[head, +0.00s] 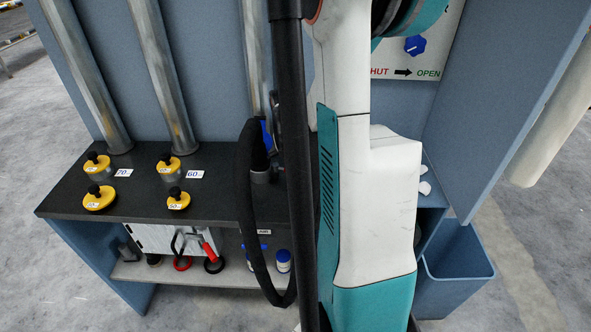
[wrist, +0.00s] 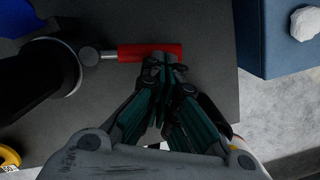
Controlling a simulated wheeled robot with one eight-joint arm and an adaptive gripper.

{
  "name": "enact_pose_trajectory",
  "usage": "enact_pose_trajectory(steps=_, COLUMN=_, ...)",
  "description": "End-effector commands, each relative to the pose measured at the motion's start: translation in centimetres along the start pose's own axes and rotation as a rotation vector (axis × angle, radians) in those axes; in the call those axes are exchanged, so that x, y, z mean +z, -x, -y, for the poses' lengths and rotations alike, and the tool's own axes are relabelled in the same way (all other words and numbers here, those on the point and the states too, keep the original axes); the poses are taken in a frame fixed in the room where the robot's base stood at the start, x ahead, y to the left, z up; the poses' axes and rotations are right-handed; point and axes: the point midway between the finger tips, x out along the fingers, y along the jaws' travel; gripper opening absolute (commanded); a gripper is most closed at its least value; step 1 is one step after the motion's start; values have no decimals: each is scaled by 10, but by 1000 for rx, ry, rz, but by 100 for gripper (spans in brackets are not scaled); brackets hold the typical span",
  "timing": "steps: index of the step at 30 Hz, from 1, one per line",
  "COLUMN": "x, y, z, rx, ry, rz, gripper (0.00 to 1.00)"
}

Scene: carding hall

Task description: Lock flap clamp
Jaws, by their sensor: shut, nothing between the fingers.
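A red handle (wrist: 150,53) on a short metal stem juts right from a dark round fitting (wrist: 35,85) in the wrist view. My gripper (wrist: 170,64) is shut and empty, its fingertips at the handle's right half. I cannot tell whether they touch it. In the head view my arm hides the gripper and this handle. A second red-handled lever (head: 208,250) stands in front of a white panel (head: 156,238) under the dark worktop. I cannot tell which of these is the flap clamp.
Yellow knobs (head: 97,200) with labels stand on the dark worktop (head: 130,170) at left, below metal pipes (head: 162,75). A black hose (head: 252,220) hangs beside my arm. A blue bin (head: 458,262) stands at right. Small jars (head: 283,261) sit on the lower shelf.

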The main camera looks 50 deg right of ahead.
Motion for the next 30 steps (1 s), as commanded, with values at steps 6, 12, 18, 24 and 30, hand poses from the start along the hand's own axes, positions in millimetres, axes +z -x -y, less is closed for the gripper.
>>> enact_pose_trajectory(steps=6, x=2, y=-1, z=1, rx=-1, ry=-1, rz=0, gripper=0)
enact_pose_trajectory(steps=12, x=3, y=-1, z=1, rx=-1, ry=-2, rz=0, gripper=0)
enact_pose_trajectory(steps=18, x=4, y=-2, z=1, rx=-2, ry=-2, rz=0, gripper=0)
enact_pose_trajectory(steps=24, x=6, y=-2, z=1, rx=-2, ry=-2, rz=0, gripper=0)
enact_pose_trajectory(steps=30, x=8, y=-2, z=1, rx=-2, ry=-2, rz=0, gripper=0)
